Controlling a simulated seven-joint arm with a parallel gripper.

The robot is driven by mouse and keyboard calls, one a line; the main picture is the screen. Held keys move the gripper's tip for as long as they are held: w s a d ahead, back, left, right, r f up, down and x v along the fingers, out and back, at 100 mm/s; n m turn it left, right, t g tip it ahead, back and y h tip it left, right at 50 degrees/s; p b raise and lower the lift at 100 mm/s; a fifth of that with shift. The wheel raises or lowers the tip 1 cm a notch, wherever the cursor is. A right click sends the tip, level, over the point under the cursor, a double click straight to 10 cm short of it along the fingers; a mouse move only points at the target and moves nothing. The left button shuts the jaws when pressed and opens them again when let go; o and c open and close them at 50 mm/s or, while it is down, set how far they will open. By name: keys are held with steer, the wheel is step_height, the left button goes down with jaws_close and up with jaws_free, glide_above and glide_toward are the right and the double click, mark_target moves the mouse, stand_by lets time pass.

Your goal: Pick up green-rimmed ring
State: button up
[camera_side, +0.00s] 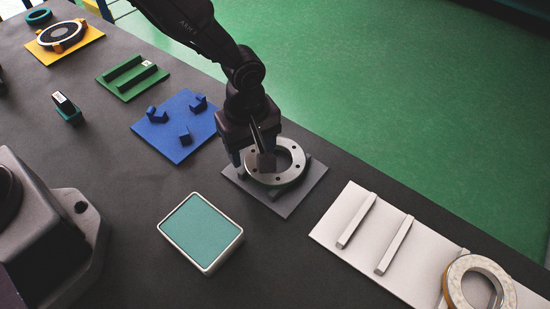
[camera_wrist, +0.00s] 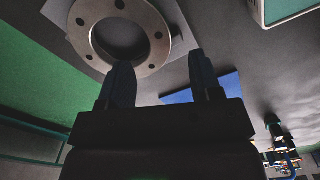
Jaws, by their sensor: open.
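My gripper (camera_side: 252,160) is open at a grey metal flanged ring (camera_side: 292,153) with several holes. The ring lies on a dark grey plate (camera_side: 303,190). One finger appears in front of the ring's near left side; I cannot tell if it touches. In the wrist view, the open fingers (camera_wrist: 160,68) show below and right of the ring (camera_wrist: 84,41), with the left fingertip near its edge. No green rim is clear on this ring. A teal ring (camera_side: 39,17) lies at the far left of the table, well away from my gripper.
A teal-topped box (camera_side: 202,231) stands near the grey plate. A blue plate (camera_side: 170,140) with small blocks lies left, a green fixture (camera_side: 132,77) beyond it. A white plate (camera_side: 360,250) with bars and a tan-sided ring (camera_side: 454,284) lies right.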

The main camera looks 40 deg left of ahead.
mark_target(255, 167)
steer(key=f, duration=0.4)
steer(key=shift+d+f, duration=0.25)
steer(key=shift+f, duration=0.1)
jaws_close()
steer(key=shift+w+r, duration=0.1)
steer(key=shift+r, duration=0.05)
